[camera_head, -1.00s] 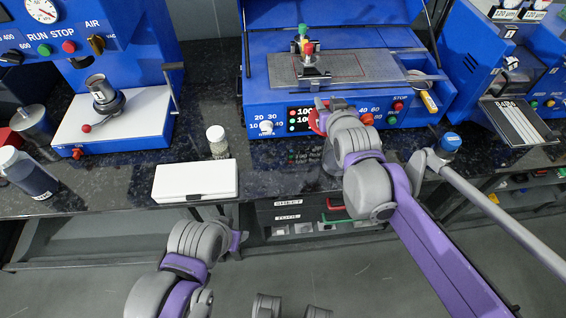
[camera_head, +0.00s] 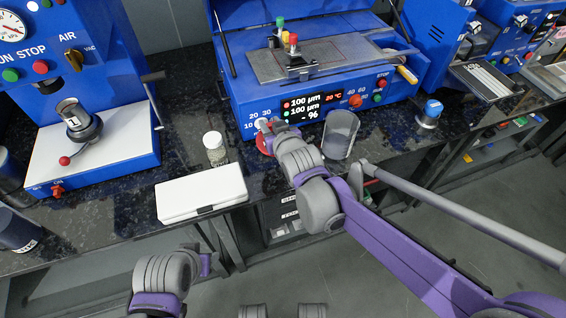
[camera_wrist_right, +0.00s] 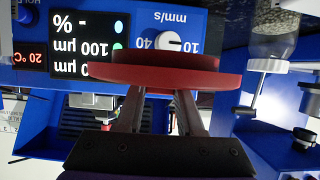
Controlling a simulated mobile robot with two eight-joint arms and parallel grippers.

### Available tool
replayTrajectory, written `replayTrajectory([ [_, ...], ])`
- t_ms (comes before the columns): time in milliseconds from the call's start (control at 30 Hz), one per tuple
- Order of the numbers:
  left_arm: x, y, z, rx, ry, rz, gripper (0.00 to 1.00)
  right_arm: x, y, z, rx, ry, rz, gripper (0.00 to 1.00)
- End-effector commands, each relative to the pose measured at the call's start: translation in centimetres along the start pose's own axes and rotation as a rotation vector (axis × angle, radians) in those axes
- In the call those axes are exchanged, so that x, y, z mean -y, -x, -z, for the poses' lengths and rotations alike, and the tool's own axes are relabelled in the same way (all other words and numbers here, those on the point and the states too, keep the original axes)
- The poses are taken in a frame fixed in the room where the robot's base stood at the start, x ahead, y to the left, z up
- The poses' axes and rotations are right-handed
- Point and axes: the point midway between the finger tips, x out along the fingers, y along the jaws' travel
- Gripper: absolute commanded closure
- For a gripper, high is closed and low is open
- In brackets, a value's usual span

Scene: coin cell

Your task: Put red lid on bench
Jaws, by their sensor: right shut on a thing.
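The red lid (camera_head: 262,144) is a flat red disc, mostly hidden behind my right wrist in the head view. It is in front of the lower left of the blue coating machine (camera_head: 330,112), near its white knob. My right gripper (camera_wrist_right: 160,95) is shut on the red lid (camera_wrist_right: 160,70), which appears edge-on across the fingertips in the right wrist view. I cannot tell whether the lid touches the dark stone bench (camera_head: 180,150). My left arm shows at the bottom left of the head view, but its gripper fingers do not show.
A clear grey open jar (camera_head: 341,134) stands on the bench right of my right wrist. A white case (camera_head: 201,192) and a small bead-filled bottle (camera_head: 215,148) stand to the left. A blue-capped jar (camera_head: 429,114) stands to the right. Dark bench lies between bottle and lid.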

Motion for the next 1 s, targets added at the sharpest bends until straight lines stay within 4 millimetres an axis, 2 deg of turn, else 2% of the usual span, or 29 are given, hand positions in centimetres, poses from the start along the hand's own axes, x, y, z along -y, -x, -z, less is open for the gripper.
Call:
replayTrajectory([
  [300, 0.0, -1.6, -0.7, 0.006, 0.000, 0.000, 0.50, 0.0, -2.0, -4.9, 0.001, -0.001, 0.000, 1.00],
  [567, 0.0, -2.1, -0.9, 0.008, 0.000, 0.000, 0.50, 0.0, -2.9, -6.9, 0.000, 0.000, 0.000, 1.00],
  [700, 0.0, -2.9, -1.3, 0.011, 0.000, 0.000, 0.50, 0.0, -3.7, -8.8, 0.000, -0.001, 0.000, 1.00],
  [800, 0.0, -3.0, -1.3, 0.011, 0.000, 0.000, 0.50, 0.0, -3.9, -9.5, 0.000, -0.001, 0.000, 1.00],
  [1000, 0.0, -2.9, -1.3, 0.011, 0.000, 0.000, 0.50, 0.0, -3.9, -9.3, 0.000, 0.000, 0.000, 1.00],
])
